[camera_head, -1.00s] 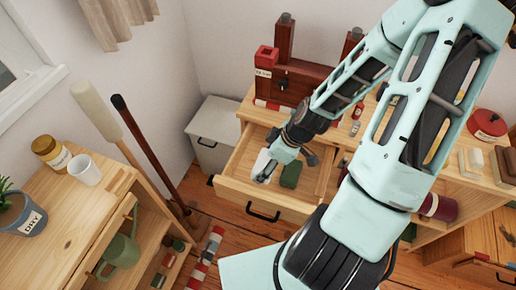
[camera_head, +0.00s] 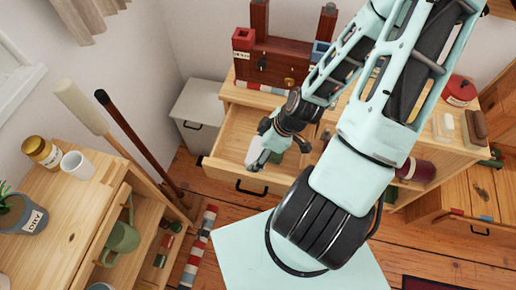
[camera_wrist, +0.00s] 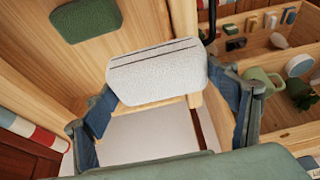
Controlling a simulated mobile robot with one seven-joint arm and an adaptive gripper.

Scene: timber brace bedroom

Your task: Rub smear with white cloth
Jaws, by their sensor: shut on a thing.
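My gripper (camera_head: 262,150) is shut on the white cloth (camera_wrist: 155,72), above the open drawer (camera_head: 228,150). In the wrist view the cloth is a thick, pale, rounded pad with dark lines along one side, held between my two fingers. In the head view the cloth (camera_head: 254,158) shows as a small white patch at the fingertips. A green pad (camera_wrist: 85,20) lies in the drawer, apart from the cloth; in the head view it is partly hidden behind my gripper. I cannot make out a smear in either view.
A wooden shelf unit with a white cup (camera_head: 78,165), a jar (camera_head: 42,152) and a plant pot (camera_head: 24,218) stands at left. A grey bin (camera_head: 205,112) is beside the drawer. A red-lidded pot (camera_head: 460,90) stands on the right worktop.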

